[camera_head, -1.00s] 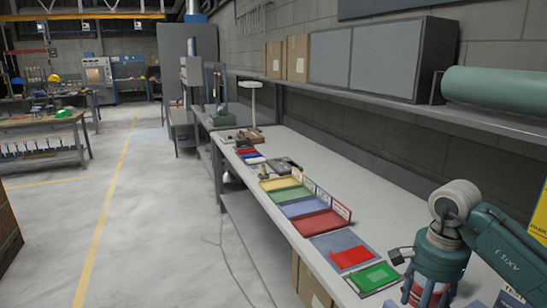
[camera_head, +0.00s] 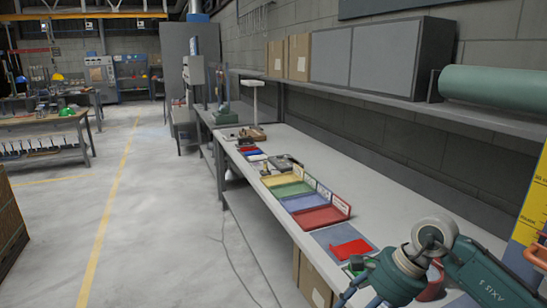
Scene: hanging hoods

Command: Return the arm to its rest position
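My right arm (camera_head: 400,268) reaches in from the lower right corner over the near end of the bench (camera_head: 385,205). My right gripper (camera_head: 358,301) points down at the bottom edge of the view. Its fingers look spread, with nothing seen between them, but the tips are cut off. A red object (camera_head: 434,282) shows partly behind the wrist, apart from the fingers as far as I can tell. My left arm and gripper are out of view.
Yellow, green, blue and red trays (camera_head: 320,216) line the bench's front edge. A red piece (camera_head: 351,249) lies on a blue-grey mat close to my wrist. A shelf (camera_head: 480,118) with grey cabinets and a green roll (camera_head: 491,84) overhangs the bench.

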